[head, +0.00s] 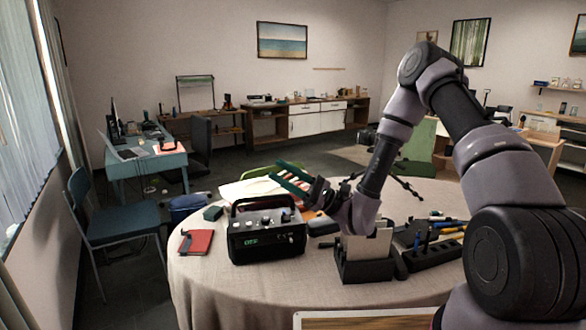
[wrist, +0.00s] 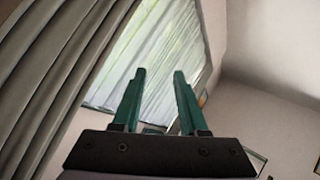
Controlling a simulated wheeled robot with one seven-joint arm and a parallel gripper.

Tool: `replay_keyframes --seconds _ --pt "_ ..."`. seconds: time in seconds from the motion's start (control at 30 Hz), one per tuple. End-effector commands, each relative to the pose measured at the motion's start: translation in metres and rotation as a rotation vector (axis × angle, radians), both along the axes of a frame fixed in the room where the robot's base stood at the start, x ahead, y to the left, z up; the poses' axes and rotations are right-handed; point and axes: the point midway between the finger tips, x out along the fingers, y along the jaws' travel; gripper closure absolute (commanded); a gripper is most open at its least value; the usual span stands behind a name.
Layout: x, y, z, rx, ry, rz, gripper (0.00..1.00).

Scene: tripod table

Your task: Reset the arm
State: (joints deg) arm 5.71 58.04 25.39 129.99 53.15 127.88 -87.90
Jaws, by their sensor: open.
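My arm reaches in from the right of the head view and bends down over a round table (head: 215,300) with a pale cloth. My gripper (head: 282,174) has green fingers and points to the left, above and behind a black box with knobs and a handle (head: 266,240). In the wrist view the two fingers of my gripper (wrist: 160,85) stand apart with nothing between them. Beyond them are the curtain (wrist: 60,70), the bright window (wrist: 155,65) and the wall.
A red notebook (head: 196,242) lies at the table's left edge. A black holder (head: 363,268) with pale cards stands below my wrist, and a tool rack (head: 432,254) is to its right. A blue chair (head: 115,222) stands left of the table. Bare cloth shows at the front left.

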Motion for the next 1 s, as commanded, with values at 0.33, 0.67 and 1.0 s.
replay_keyframes --seconds 0.33,0.67,1.0 --pt "-0.089 -0.024 0.057 -0.405 -0.364 0.411 0.57" --pt "-0.132 -0.085 0.066 -0.955 -0.628 0.537 0.57" --pt "-0.133 -0.172 0.094 -1.546 -0.832 0.326 0.57"
